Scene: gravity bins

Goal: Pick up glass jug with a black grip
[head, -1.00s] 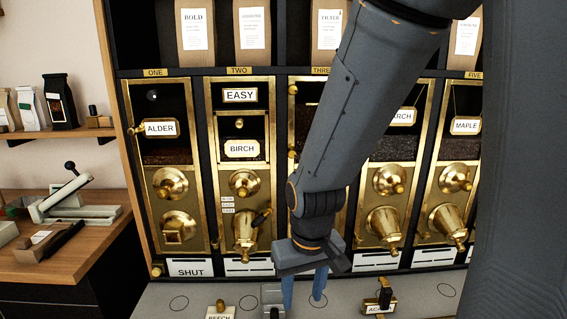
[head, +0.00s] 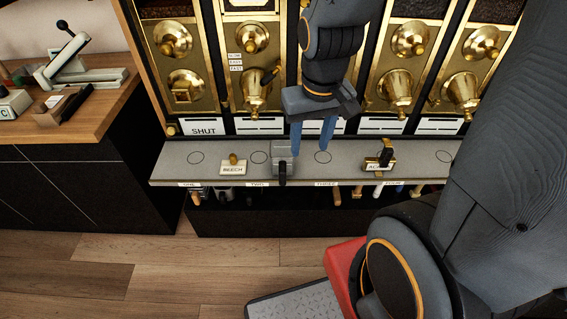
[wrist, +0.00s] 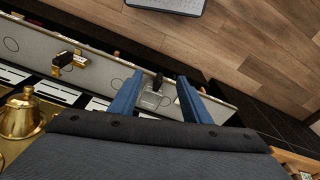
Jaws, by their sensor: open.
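The glass jug (head: 281,150) is a small, clear-grey, boxy vessel with a black grip (head: 282,172) on its near side. It stands on the grey ledge (head: 222,152) below the bins. In the wrist view the jug (wrist: 151,100) shows between my two blue fingers, nearer the left one, with its black grip (wrist: 157,82) beyond it. My gripper (head: 312,146) is open and empty, pointing down above the ledge. In the head view it appears just right of the jug; whether it touches the jug I cannot tell.
A BEECH plate with a knob (head: 233,167) lies left of the jug. Another labelled black-and-brass piece (head: 380,161) stands to the right. Brass bin spouts (head: 255,97) overhang the back of the ledge.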

